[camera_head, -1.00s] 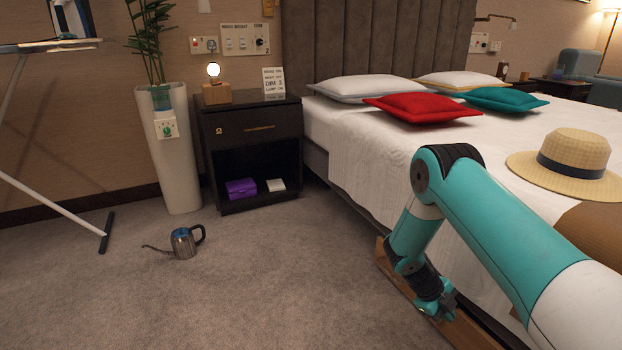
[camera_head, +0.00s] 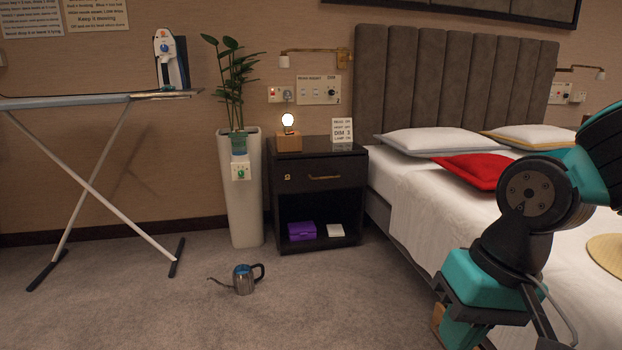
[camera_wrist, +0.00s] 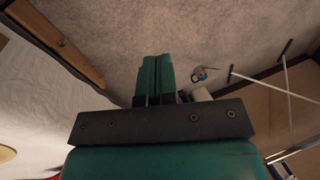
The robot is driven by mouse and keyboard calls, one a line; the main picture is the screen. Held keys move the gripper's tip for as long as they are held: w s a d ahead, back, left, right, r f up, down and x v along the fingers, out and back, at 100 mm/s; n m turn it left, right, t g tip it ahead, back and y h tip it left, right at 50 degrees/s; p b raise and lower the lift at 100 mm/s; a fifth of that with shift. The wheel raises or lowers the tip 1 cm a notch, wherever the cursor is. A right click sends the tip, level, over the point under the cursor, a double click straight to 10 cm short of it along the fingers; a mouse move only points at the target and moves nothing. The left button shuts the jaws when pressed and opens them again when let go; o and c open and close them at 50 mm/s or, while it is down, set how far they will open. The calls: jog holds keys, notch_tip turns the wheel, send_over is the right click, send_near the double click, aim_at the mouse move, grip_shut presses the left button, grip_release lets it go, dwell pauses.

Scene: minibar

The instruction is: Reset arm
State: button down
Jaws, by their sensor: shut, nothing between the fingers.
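My gripper (camera_wrist: 153,80) shows in the wrist view with its two green fingers pressed together and nothing between them. It hangs over the grey carpet beside the bed. In the head view my arm is folded at the right, in front of the bed (camera_head: 425,215), and the fingertips are not clearly seen there.
A red pillow (camera_head: 470,170) lies on the bed. The front carpet is clear.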

jog(key=s+a+r+n+y+p, duration=0.1)
jog(key=s+a+r+n+p, duration=0.1)
jog(key=s+r+n, duration=0.5)
notch_tip(320, 180, up, 35)
jog(key=m+p, duration=0.1)
jog(key=p, duration=3.6)
